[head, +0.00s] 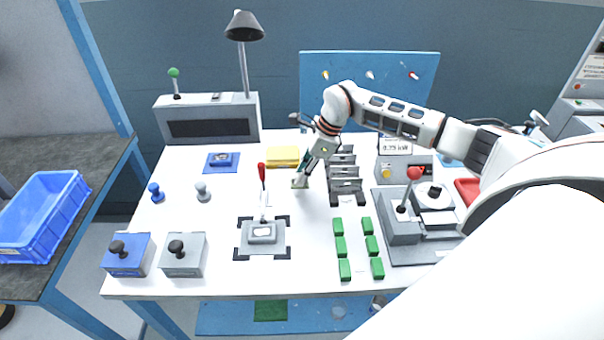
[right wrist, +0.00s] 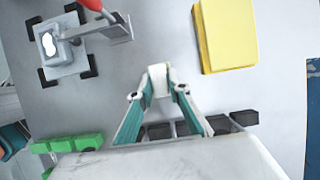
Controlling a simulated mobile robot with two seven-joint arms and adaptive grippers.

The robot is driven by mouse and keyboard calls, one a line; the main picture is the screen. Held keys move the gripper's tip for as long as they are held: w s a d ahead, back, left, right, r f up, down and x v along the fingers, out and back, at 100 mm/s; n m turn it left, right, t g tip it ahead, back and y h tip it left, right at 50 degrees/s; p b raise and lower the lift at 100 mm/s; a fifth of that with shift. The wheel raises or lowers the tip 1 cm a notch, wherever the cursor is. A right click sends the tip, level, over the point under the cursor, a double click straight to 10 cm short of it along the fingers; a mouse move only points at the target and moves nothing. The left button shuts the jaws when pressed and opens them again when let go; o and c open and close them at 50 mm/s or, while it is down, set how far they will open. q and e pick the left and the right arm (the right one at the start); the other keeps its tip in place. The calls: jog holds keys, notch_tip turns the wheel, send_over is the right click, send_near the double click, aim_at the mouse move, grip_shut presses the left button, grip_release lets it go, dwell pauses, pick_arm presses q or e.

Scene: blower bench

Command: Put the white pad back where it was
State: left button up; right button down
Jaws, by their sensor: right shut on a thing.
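My right gripper (head: 303,177) is low over the middle of the white bench, just left of the dark slotted rack (head: 346,187). In the right wrist view its fingers (right wrist: 158,88) are closed around a small white block, which looks like the white pad (right wrist: 158,76). In the head view the pad is mostly hidden by the fingers; I cannot tell whether it touches the bench. My left gripper is in neither view.
A yellow stack (head: 283,157) lies behind my gripper. A grey fixture (head: 262,235) with a red-tipped lever sits inside black corner marks to the front left. Green blocks (head: 341,247) stand in front of the rack. A grey machine (head: 400,230) stands at right.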

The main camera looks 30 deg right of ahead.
jog(key=shift+f, duration=0.1)
jog(key=c, duration=1.9)
grip_release()
jog(key=shift+r, duration=0.2)
jog(key=v, duration=1.2)
jog(key=shift+a, duration=0.1)
